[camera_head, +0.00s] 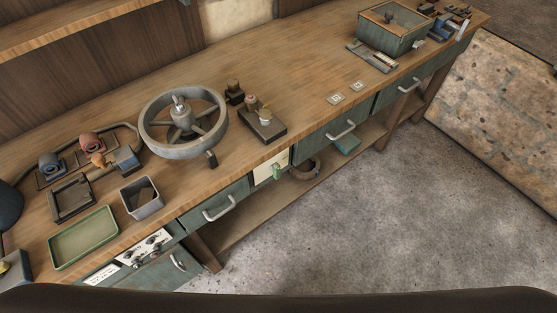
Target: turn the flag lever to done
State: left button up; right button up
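A small green lever (277,171), which looks like the flag lever, sits on a cream panel (262,168) on the bench front. The panel is between two green drawers, below the bench edge. The lever appears to hang roughly downward, but it is too small to read any marking near it. Neither of my grippers shows in the head view.
The wooden bench (290,65) runs from lower left to upper right. A large grey handwheel (184,152) stands on it, with a green tray (83,238) and a grey bin (142,198) to the left. A green box (393,40) is at the far right. Floor in front is clear.

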aim_at(276, 168)
jog(key=l, duration=0.5)
jog(key=k+l+u, duration=0.15)
jog(key=l, duration=0.85)
jog(key=l+u, duration=0.15)
jog(key=l, duration=0.35)
jog(key=k+l, duration=0.15)
jog(key=l, duration=0.35)
jog(key=u, duration=0.05)
